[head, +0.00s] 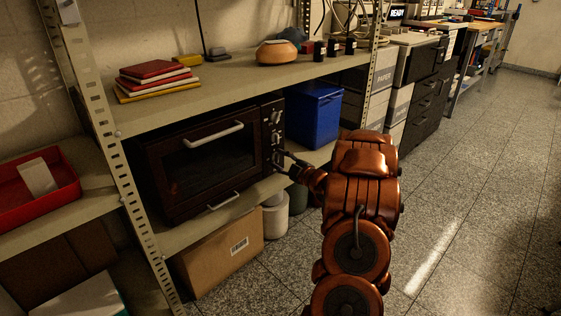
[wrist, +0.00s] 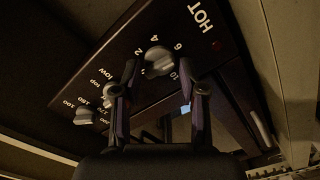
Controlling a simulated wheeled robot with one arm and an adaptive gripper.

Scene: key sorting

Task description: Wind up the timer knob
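The dark toaster oven (head: 212,155) stands on the middle shelf, with its control panel at its right side. In the head view my gripper (head: 283,158) is at the panel's lower part and hides the lowest knob area.
Two other knobs, the mode knob (wrist: 110,93) and the temperature knob (wrist: 85,116), sit along the panel, the mode knob close to my left finger. A blue bin (head: 314,113) stands right of the oven. The floor (head: 455,230) at right is clear.

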